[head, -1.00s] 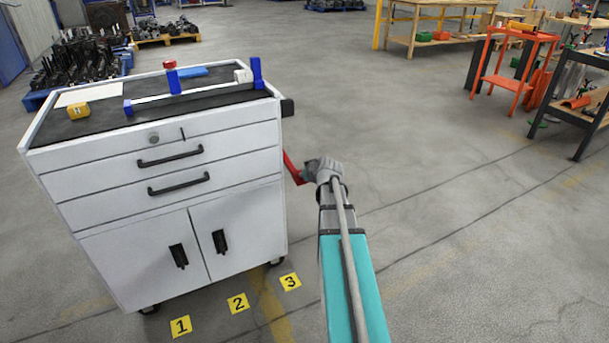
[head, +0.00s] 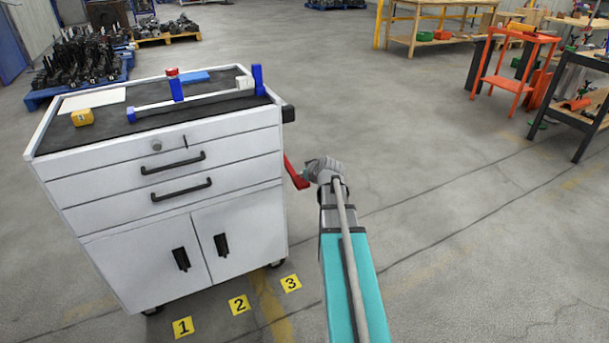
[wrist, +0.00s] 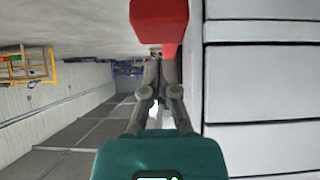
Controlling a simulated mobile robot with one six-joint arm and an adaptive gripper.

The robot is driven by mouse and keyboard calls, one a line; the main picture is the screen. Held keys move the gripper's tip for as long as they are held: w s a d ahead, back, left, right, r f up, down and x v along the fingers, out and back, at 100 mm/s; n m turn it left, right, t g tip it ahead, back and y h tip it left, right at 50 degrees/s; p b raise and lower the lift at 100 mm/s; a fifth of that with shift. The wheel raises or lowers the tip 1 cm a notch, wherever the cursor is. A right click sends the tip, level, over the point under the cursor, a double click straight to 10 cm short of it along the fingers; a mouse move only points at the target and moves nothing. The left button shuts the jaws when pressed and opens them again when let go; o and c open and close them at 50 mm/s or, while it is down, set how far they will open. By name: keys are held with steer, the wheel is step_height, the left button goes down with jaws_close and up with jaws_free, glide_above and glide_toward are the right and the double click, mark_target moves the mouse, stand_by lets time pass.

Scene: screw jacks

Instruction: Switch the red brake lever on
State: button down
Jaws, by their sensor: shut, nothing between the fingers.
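The red brake lever (head: 296,174) sticks out from the right side of the white tool cabinet (head: 240,225), slanting down and to the right. My gripper (head: 308,172) is at the lever's lower end in the head view, beside the cabinet's right side. In the wrist view the red lever (wrist: 160,22) is straight ahead of my gripper (wrist: 160,62), whose fingers are together. The fingertips overlap the lever's edge in the picture; I cannot tell whether they touch it. The lever's root on the cabinet is hardly visible.
On the cabinet top lie a yellow block (head: 82,117), a white sheet (head: 92,101) and a blue-and-white frame (head: 195,98). Floor markers 1, 2 and 3 (head: 238,304) lie in front. Floor to the right is free up to an orange stand (head: 512,70).

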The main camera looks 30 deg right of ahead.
steer(key=d+p+v, duration=0.1)
steer(key=p+v, duration=0.4)
steer(key=v, duration=0.5)
steer(key=shift+s+a+r+p, duration=0.3)
steer(key=shift+a+p, duration=0.1)
steer(key=shift+a, duration=0.1)
steer(key=a+f+n+g+y, duration=0.1)
steer(key=a+f+g, duration=0.1)
steer(key=a, duration=0.7)
steer(key=a+f+g+y, duration=0.2)
steer(key=a+f+g, duration=0.1)
steer(key=a, duration=0.6)
steer(key=s+a+f+g+h, duration=0.2)
steer(key=s+a+g, duration=0.45)
steer(key=a, duration=0.85)
step_height(320, 180, up, 29)
steer(key=s+p, duration=0.1)
steer(key=p, duration=2.8)
steer(key=shift+s+t, duration=0.4)
steer(key=shift+t, duration=0.05)
